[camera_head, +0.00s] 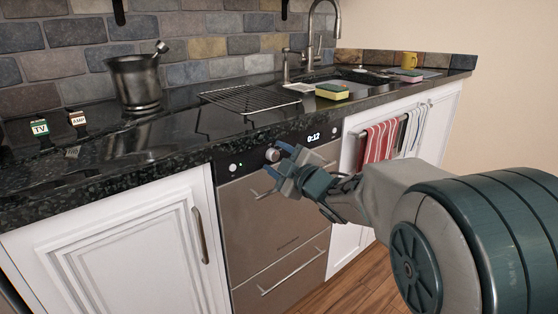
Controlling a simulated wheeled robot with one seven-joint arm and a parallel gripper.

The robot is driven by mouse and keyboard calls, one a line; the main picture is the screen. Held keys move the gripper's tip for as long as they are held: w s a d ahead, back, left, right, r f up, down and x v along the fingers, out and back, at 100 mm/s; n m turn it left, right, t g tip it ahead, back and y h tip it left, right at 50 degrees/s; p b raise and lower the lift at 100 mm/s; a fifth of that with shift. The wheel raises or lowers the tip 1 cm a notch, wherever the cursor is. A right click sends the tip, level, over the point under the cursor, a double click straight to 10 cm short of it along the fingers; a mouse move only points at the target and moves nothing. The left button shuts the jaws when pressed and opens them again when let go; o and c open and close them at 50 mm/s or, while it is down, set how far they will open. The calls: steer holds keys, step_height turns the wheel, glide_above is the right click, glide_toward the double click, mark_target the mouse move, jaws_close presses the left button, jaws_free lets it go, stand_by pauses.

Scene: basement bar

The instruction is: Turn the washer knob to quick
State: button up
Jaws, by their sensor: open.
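The washer (262,222) is a steel-fronted, two-drawer unit set under the dark counter. Its control strip has a display (314,136) reading 0:12 and a round knob (272,155) to the left of the display. My gripper (277,165) is at the knob, just below and to its right in the picture, with its fingertips close to it. I cannot tell whether the fingers touch the knob or stand around it. The gripper is open. It covers part of the control strip and the upper drawer handle. Any knob labels, including quick, are too small to read.
The counter edge (120,173) overhangs just above the control strip. A drying rack (250,98), a sponge (332,91) and a metal mortar (135,82) stand on the counter. Striped towels (381,144) hang at right. A white cabinet (120,250) is at left.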

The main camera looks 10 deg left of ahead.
steer(key=c, duration=1)
steer(key=shift+m, duration=0.3)
steer(key=m+p, duration=0.4)
steer(key=shift+d+r+h, duration=0.15)
steer(key=shift+r+h, duration=0.1)
steer(key=shift+h, duration=0.05)
steer(key=m+g+p, duration=0.1)
steer(key=m+p, duration=0.3)
steer(key=shift+w+m, duration=0.1)
steer(key=shift+m, duration=0.2)
steer(key=m+p, duration=0.4)
steer(key=p, duration=0.1)
steer(key=shift+m+g+p, duration=0.3)
steer(key=shift+m+g, duration=0.1)
steer(key=shift+f+m+y+p, duration=0.15)
steer(key=shift+m+y+p, duration=0.25)
steer(key=shift+m+p, duration=1.05)
